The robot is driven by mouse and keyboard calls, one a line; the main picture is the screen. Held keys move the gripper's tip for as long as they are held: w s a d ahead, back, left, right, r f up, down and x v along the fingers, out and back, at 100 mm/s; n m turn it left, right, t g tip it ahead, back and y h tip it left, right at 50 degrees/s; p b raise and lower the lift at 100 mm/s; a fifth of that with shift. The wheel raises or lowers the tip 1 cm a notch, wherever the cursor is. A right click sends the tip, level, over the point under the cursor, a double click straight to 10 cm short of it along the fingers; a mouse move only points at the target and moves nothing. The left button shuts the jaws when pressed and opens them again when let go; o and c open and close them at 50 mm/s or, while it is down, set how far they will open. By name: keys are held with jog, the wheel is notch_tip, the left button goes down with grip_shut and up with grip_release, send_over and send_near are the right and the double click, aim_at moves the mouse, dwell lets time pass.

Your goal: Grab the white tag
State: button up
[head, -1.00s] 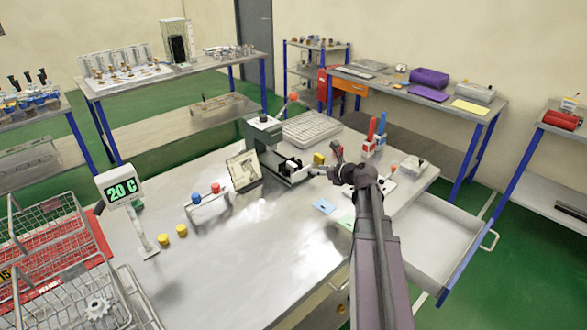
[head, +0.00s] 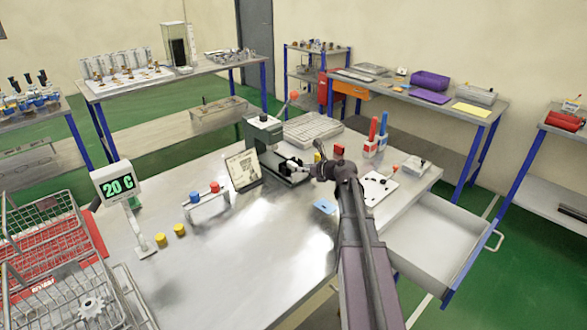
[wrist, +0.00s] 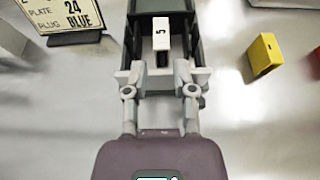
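The white tag (wrist: 162,34) stands in a dark grey holder (wrist: 138,45) in the wrist view, with a black mark like a 5 on its face. My gripper (wrist: 163,78) is open. Its two fingertips are apart, just short of the tag and in line with its left and right sides. Nothing is held between them. In the head view, my gripper (head: 305,167) reaches the front of the green and grey press (head: 264,134) on the table. The tag is too small there to tell clearly.
A sign plate (wrist: 68,15) reading PLATE, PLUG 24 BLUE stands left of the holder. A yellow block (wrist: 264,55) stands to the right. In the head view, a blue card (head: 325,207) lies near my arm, and an open drawer (head: 440,240) juts out at right.

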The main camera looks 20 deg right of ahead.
aim_at(297, 166)
jog(key=shift+w, duration=0.1)
jog(key=shift+b+x, duration=0.95)
jog(key=shift+x, duration=1.6)
grip_shut()
